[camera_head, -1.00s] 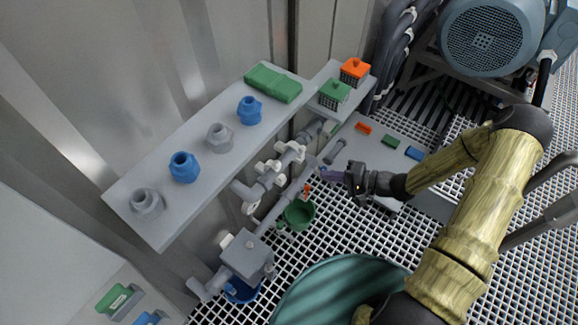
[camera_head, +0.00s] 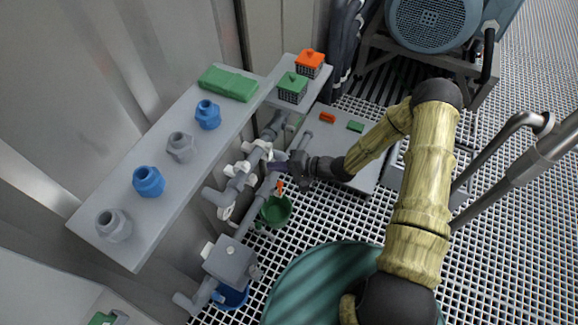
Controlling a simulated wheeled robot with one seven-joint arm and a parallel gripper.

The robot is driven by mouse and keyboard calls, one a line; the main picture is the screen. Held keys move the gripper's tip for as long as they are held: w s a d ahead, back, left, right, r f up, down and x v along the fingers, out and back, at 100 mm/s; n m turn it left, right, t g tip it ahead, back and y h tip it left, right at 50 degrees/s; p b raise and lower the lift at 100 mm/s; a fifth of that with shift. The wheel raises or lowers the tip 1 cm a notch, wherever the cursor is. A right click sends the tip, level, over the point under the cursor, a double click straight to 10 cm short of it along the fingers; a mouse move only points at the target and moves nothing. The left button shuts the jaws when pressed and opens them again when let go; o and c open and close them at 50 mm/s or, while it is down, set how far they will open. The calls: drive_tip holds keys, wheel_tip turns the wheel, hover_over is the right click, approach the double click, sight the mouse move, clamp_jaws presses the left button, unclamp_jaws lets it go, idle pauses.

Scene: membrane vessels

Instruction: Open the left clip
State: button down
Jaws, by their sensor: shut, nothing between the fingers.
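Grey pipes with white clip-like fittings run below the shelf. One white fitting (camera_head: 240,169) sits on the left part of the upper pipe, and another (camera_head: 263,146) sits further right. I cannot tell for sure which is the left clip, or whether either is open. My gripper (camera_head: 277,167) is shut and empty, its dark purplish fingers pointing left. In the picture its tips are close to the right-hand white fitting, at the pipe; I cannot tell whether they touch. My gripper partly covers the pipe behind it.
A green cup (camera_head: 275,211) and a grey box (camera_head: 229,260) are below. A large teal tub (camera_head: 310,285) is in front. Orange and green baskets stand behind.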

sight(241, 166)
drive_tip(key=x, duration=0.6)
drive_tip(key=shift+a, duration=0.25)
drive_tip(key=shift+w+d, duration=0.1)
drive_tip(key=shift+w, duration=0.05)
